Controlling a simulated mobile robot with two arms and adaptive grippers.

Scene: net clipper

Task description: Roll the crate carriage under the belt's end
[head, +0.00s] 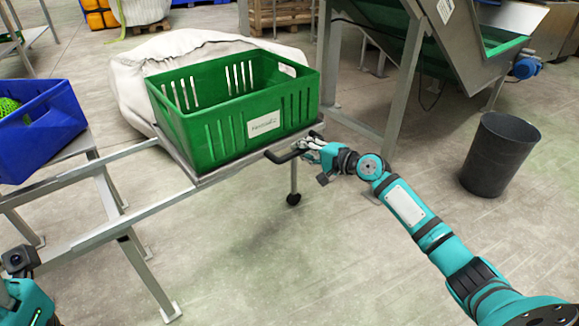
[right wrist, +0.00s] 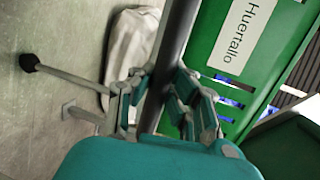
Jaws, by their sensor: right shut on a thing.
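The crate carriage (head: 218,174) is a low grey metal frame with a thin leg and a black caster (head: 293,199). A green slotted crate (head: 215,137) with a white label sits upright on it. My right gripper (head: 308,148) is shut on the carriage's black handle (head: 282,156) at the crate's right front corner. In the right wrist view the fingers (right wrist: 165,95) close around the dark handle bar (right wrist: 174,48). The belt machine (head: 440,45) stands at upper right on grey legs, with green belt showing. My left arm shows at bottom left, its fingers out of frame.
Grey rails (head: 130,212) on legs run left from the carriage. A blue crate (head: 38,130) with green contents is at left. A white sack (head: 125,85) lies behind the green crate. A dark bin (head: 498,155) stands at right. The front floor is clear.

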